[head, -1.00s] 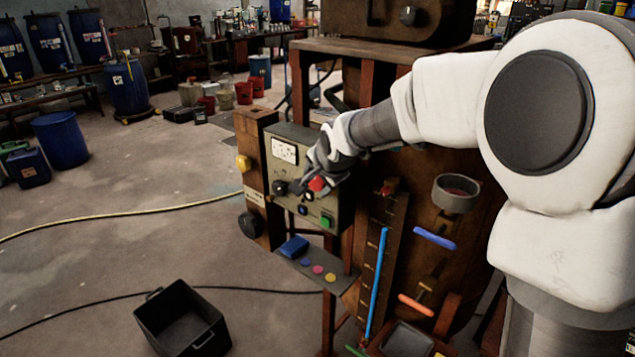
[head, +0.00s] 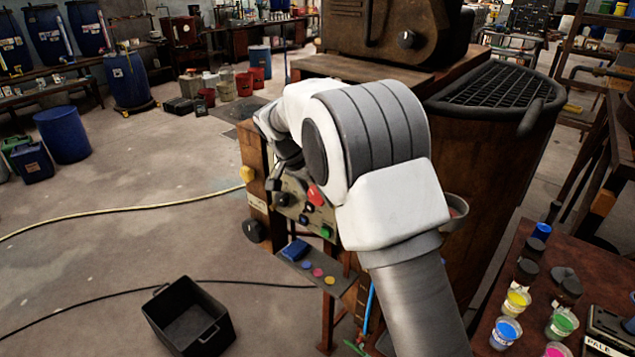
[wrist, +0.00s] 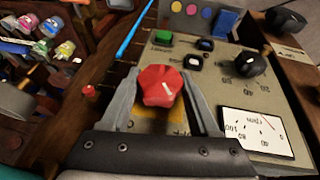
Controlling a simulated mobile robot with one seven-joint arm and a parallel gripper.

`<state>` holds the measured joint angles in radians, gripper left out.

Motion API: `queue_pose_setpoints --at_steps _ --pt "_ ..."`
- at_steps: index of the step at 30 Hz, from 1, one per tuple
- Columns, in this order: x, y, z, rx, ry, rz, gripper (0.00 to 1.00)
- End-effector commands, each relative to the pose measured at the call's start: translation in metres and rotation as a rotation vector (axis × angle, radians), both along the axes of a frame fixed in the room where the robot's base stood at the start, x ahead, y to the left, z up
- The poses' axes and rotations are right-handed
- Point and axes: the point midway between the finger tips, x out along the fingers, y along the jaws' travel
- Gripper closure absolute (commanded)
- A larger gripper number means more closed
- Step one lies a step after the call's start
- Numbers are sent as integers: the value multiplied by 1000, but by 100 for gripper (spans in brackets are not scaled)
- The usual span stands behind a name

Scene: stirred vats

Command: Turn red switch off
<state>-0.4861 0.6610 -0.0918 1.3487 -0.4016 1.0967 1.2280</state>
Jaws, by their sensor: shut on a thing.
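The red switch (wrist: 160,86) is a round red knob with a short white mark, on a drab control panel (wrist: 218,92). In the wrist view it sits between the two fingers of my gripper (wrist: 161,94), which is shut on it. The white mark is tilted slightly to the right of upright in that view. In the head view the red switch (head: 317,195) shows on the panel just left of my arm. My arm reaches over the panel there, and my fingertips are hard to make out.
The panel also has a black knob (wrist: 250,64), a green button (wrist: 163,37), small dark buttons and a white dial (wrist: 256,132). A shelf with coloured discs (head: 318,272) sits below. A black crate (head: 188,318) stands on the floor; a table of paint cups (head: 507,333) is at right.

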Motion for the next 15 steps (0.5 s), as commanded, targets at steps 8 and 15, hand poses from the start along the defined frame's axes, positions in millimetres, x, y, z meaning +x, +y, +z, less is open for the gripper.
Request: queue_pose_setpoints --at_steps 8,15 --pt "0 0 1 -108 86 1 94" --pt "0 0 -1 -143 114 0 94"
